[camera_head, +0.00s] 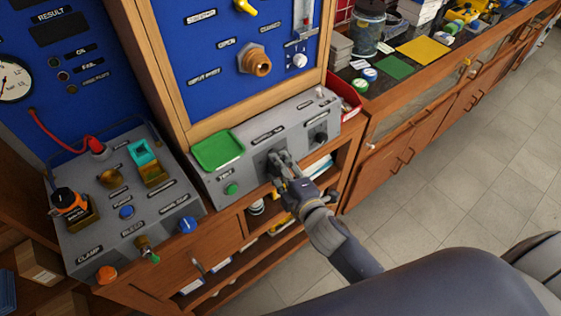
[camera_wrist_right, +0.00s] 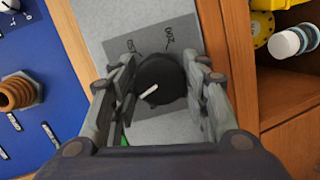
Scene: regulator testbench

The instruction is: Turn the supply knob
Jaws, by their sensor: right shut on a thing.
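The supply knob (camera_wrist_right: 158,84) is black and round with a white pointer line. It sits on a dark grey plate (camera_wrist_right: 188,42) with two small labels above it that I cannot read clearly. My right gripper (camera_wrist_right: 162,85) has one finger on each side of the knob and is shut on it. In the head view my right gripper (camera_head: 277,160) reaches the front of the grey sloped console (camera_head: 215,190) and mostly hides this knob. My left gripper is not in view.
A second dark knob (camera_head: 318,136) is on the same console to the right. A green tray (camera_head: 218,150) and a green button (camera_head: 231,188) are to the left. A blue panel with a brass fitting (camera_head: 255,60) rises behind. Open shelves lie below the console.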

